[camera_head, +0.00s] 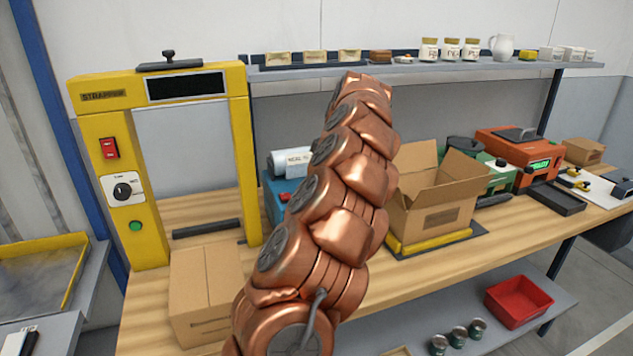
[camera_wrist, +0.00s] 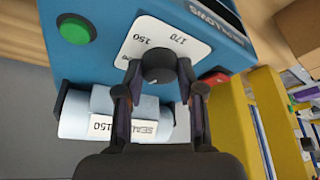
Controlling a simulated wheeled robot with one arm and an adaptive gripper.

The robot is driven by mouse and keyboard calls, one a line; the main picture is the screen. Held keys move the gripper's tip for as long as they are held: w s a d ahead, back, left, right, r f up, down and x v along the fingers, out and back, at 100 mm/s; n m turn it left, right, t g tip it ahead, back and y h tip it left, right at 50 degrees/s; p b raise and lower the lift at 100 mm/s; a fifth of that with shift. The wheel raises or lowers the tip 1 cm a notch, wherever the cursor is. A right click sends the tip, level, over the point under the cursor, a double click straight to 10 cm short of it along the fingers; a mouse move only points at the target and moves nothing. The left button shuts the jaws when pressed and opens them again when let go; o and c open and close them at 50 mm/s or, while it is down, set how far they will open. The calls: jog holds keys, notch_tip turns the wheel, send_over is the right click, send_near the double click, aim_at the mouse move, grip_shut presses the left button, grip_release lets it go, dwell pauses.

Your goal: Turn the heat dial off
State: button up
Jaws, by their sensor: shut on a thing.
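In the wrist view, a black round dial (camera_wrist: 158,62) stands on a white plate (camera_wrist: 132,47) on the front of a blue machine (camera_wrist: 105,62). The plate reads 150 and 170, upside down in this view. My gripper (camera_wrist: 160,77) is shut on the dial, one finger at each side. The dial's pointer mark cannot be made out. In the head view, the blue machine (camera_head: 275,192) is mostly hidden behind my copper arm, and my gripper and the dial do not show.
The blue machine has a green button (camera_wrist: 75,28) and a red switch (camera_wrist: 212,78) near the dial. The yellow strapper (camera_head: 150,240), left of it, has its own black knob (camera_head: 122,191). A closed carton (camera_head: 205,285) and an open carton (camera_head: 430,215) stand on the bench.

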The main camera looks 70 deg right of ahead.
jog(key=shift+d+n+y+p, duration=0.1)
jog(key=shift+n+y+p, duration=0.35)
jog(key=shift+n, duration=0.65)
jog(key=o, duration=1.1)
jog(key=shift+o, duration=0.2)
jog(key=shift+r, duration=0.1)
jog(key=shift+v, duration=3.7)
